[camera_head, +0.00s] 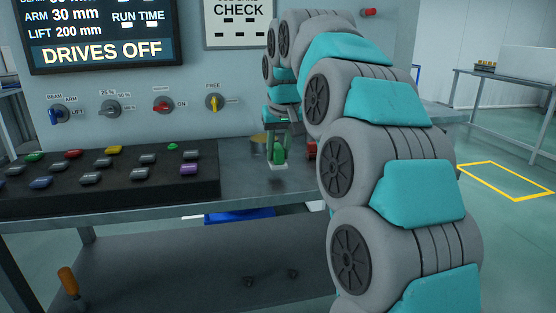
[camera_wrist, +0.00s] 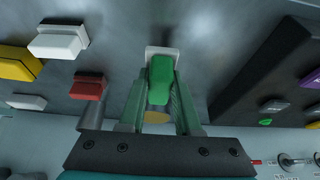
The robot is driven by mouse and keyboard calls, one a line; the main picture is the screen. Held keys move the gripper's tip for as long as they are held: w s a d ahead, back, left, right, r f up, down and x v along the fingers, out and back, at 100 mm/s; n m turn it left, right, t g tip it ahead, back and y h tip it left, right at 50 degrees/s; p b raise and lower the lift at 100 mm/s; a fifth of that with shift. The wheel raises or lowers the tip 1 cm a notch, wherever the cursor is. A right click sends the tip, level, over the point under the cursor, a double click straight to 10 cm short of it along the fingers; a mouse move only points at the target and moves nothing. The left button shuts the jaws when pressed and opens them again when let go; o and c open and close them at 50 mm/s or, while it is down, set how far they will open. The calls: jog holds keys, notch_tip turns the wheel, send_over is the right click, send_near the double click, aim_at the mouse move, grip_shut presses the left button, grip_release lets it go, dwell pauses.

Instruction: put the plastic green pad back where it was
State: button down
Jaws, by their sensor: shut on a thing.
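The green pad (camera_head: 280,151) is a small rounded green piece on a white square base. My gripper (camera_head: 281,142) is shut on it, over the grey table to the right of the black panel (camera_head: 120,178). In the wrist view the pad (camera_wrist: 161,68) sits between the fingers of my gripper (camera_wrist: 160,84), its white base showing beyond them. I cannot tell whether the base touches the table. The black panel shows at the right of the wrist view (camera_wrist: 262,72) and carries several coloured pads.
In the wrist view, white (camera_wrist: 58,41), yellow (camera_wrist: 17,66) and red (camera_wrist: 88,87) blocks lie to the left. The wall with knobs (camera_head: 163,106) rises behind the table.

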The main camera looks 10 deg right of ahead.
jog(key=shift+f, duration=1.25)
jog(key=shift+f, duration=0.1)
jog(key=c, duration=0.6)
grip_release()
jog(key=v, duration=1.2)
